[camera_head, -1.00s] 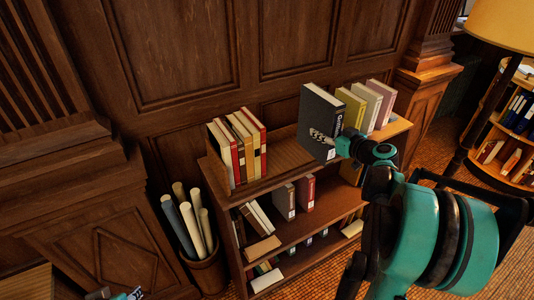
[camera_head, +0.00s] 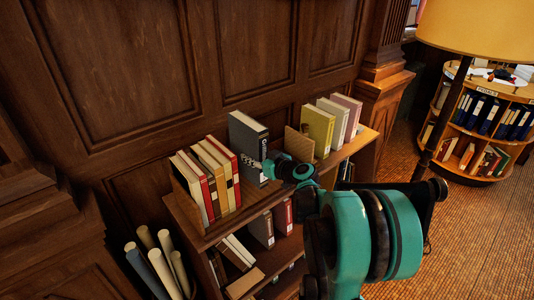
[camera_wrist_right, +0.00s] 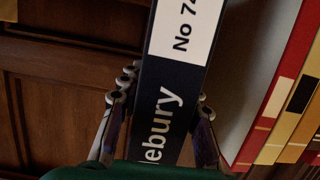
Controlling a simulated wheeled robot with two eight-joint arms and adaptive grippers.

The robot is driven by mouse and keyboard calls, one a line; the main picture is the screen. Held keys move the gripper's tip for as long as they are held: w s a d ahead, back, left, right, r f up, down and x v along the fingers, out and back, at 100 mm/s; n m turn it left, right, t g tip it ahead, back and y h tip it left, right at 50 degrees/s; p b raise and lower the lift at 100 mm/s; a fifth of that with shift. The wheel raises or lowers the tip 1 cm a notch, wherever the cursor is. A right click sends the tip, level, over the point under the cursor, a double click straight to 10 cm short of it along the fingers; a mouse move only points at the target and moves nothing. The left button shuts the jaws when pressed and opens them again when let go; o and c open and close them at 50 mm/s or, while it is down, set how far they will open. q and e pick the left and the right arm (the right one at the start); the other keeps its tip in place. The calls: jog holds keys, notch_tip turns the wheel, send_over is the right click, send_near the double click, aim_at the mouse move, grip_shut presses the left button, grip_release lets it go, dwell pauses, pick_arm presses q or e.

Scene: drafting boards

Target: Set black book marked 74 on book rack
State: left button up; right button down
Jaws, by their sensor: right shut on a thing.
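The black book marked 74 (camera_head: 246,142) stands upright at the top of the wooden book rack (camera_head: 222,226), just right of a row of red, cream and tan books. My right gripper (camera_head: 265,168) is shut on its spine side. In the right wrist view, the dark spine (camera_wrist_right: 168,90) with a white "No 74" label lies between the two fingers of the right gripper (camera_wrist_right: 160,120). I cannot tell whether the book's bottom touches the shelf. My left gripper is out of view.
The left row of books (camera_head: 212,175) is close beside the black book. A tan bookend-like panel (camera_head: 297,143) and olive, cream and mauve books (camera_head: 318,130) stand to the right. Rolled papers (camera_head: 155,262) stand left of the rack. A lamp (camera_head: 478,30) is at right.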

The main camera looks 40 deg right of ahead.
aim_at(248, 168)
jog(key=shift+w+a+f, duration=0.25)
jog(key=shift+a+f, duration=0.05)
jog(key=shift+a, duration=0.15)
jog(key=shift+w+a+f, duration=0.25)
jog(key=shift+a, duration=0.2)
jog(key=shift+f+b, duration=1.05)
jog(key=shift+f, duration=0.95)
jog(key=shift+f, duration=0.1)
jog(key=c, duration=1.1)
grip_release()
jog(key=shift+o, duration=0.2)
